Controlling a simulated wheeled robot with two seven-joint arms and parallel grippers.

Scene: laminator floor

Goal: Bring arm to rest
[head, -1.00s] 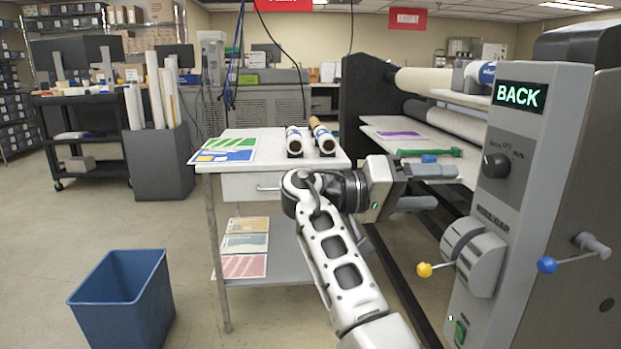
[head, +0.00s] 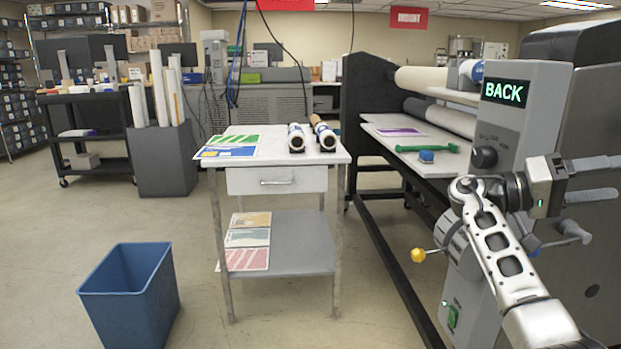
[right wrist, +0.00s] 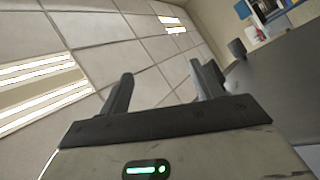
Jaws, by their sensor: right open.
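My right gripper (head: 594,179) is at the right of the head view, in front of the laminator's control panel (head: 535,100). Its two grey fingers point right and are spread apart with nothing between them. In the right wrist view the fingers of the right gripper (right wrist: 165,88) stand apart and empty, with ceiling panels and lights behind them. My right arm hides part of the laminator's lower panel. My left gripper is not in view.
A white side table (head: 275,161) holds two rolls and printed sheets. A blue bin (head: 130,300) stands on the floor at the left. The laminator bed (head: 440,167) carries a purple sheet, a green tool and a blue block. Floor between bin and table is clear.

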